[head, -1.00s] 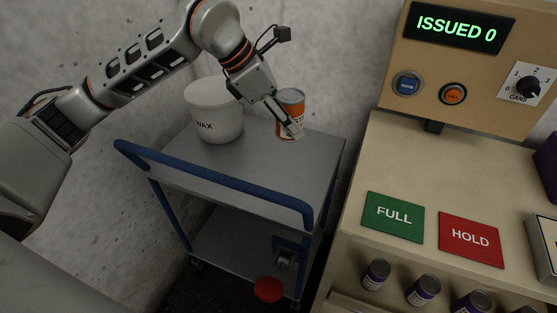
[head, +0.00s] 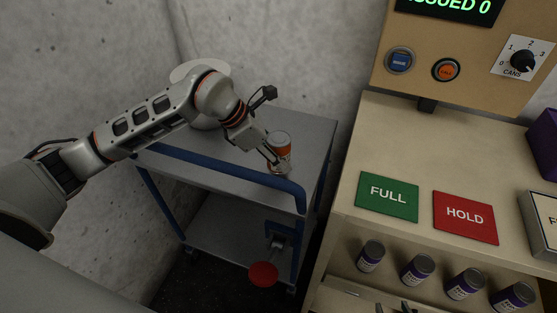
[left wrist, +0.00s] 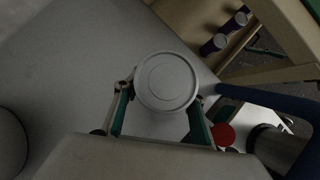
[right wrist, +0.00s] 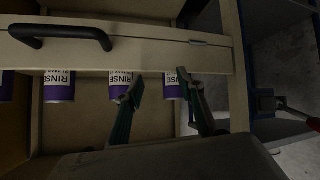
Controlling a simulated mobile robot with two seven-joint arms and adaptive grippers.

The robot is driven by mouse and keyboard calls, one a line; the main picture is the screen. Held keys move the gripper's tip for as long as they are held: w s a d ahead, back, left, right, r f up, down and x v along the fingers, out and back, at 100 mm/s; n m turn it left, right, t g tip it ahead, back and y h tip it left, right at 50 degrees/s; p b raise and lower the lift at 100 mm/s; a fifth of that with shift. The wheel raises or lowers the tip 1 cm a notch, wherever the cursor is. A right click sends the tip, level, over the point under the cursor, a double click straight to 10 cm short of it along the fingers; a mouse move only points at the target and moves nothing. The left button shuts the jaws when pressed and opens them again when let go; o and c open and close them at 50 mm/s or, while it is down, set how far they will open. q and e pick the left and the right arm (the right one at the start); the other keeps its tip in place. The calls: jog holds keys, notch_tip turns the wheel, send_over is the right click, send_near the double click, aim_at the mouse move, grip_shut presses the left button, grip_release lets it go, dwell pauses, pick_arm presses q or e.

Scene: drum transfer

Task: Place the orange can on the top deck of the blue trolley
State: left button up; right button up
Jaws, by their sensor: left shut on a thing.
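The orange can (head: 281,143), with a white label band and grey lid, is over the top deck (head: 312,130) of the blue trolley, close to its blue handle (head: 225,172). My left gripper (head: 275,160) is shut on it. In the left wrist view the can's round lid (left wrist: 167,82) sits between the two fingers, with the grey deck below. The can looks upright; whether its base touches the deck I cannot tell. My right gripper (right wrist: 162,88) is open and empty in the right wrist view, in front of purple cans.
A white tub stands on the deck behind my left arm, its rim (head: 200,70) showing. The dispenser counter right of the trolley has a green FULL plate (head: 387,196) and a red HOLD plate (head: 465,217). Several purple cans (head: 417,268) stand below. A red pedal (head: 263,274) is low on the trolley.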

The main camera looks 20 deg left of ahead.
pick_arm(q)
notch_tip(320, 180, down, 2)
jog(key=shift+f, duration=0.1)
pick_arm(e)
jog(key=shift+s+f, duration=0.15)
jog(key=shift+s, duration=0.05)
jog(key=shift+s, duration=0.1)
pick_arm(q)
jog(key=o, duration=1.5)
pick_arm(e)
jog(key=shift+s+f, duration=0.1)
pick_arm(q)
jog(key=shift+a+r, duration=0.15)
jog(key=shift+r, duration=0.15)
jog(key=shift+p+v, duration=0.35)
jog(key=shift+v, duration=5.4)
pick_arm(e)
jog(key=shift+s+a+r, duration=0.15)
jog(key=shift+r, duration=0.1)
